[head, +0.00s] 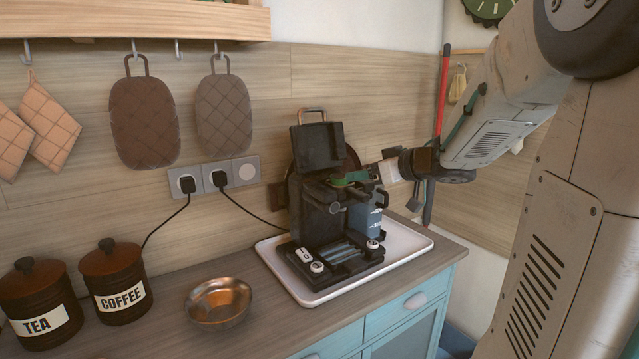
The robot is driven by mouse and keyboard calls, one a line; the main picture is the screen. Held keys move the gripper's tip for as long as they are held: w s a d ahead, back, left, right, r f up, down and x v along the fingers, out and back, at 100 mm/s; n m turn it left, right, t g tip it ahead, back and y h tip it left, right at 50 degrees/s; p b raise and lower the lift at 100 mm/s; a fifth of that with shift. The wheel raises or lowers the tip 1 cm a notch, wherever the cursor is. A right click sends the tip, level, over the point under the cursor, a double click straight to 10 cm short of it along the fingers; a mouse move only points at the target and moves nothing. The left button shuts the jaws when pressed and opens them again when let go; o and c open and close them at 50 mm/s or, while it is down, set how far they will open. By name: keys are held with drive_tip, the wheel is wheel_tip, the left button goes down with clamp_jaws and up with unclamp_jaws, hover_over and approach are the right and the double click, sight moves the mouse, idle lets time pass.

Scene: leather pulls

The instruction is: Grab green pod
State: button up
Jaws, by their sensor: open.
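A small green piece, which looks like the green pod (351,178), shows at the upper front of the black coffee machine (313,205), under its raised lid. My gripper (380,175) reaches in from the right at about the height of the green piece, at the machine's right side. Its jaws are open. The fingertips are small and dark against the machine, so I cannot tell whether they touch the green piece or are around it. Part of the green piece is hidden among the machine's dark parts.
The machine stands on a white tray (415,240) near the counter's right end. A copper bowl (218,303), a coffee canister (116,280) and a tea canister (40,305) stand to the left. Two plugged cords run from the wall sockets (217,175). A red-handled tool (442,95) hangs behind my gripper.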

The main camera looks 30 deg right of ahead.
sight(341, 177)
drive_tip(key=x, duration=0.7)
drive_tip(key=shift+w+a+f, duration=0.2)
drive_tip(key=shift+w, duration=0.1)
drive_tip(key=c, duration=1.1)
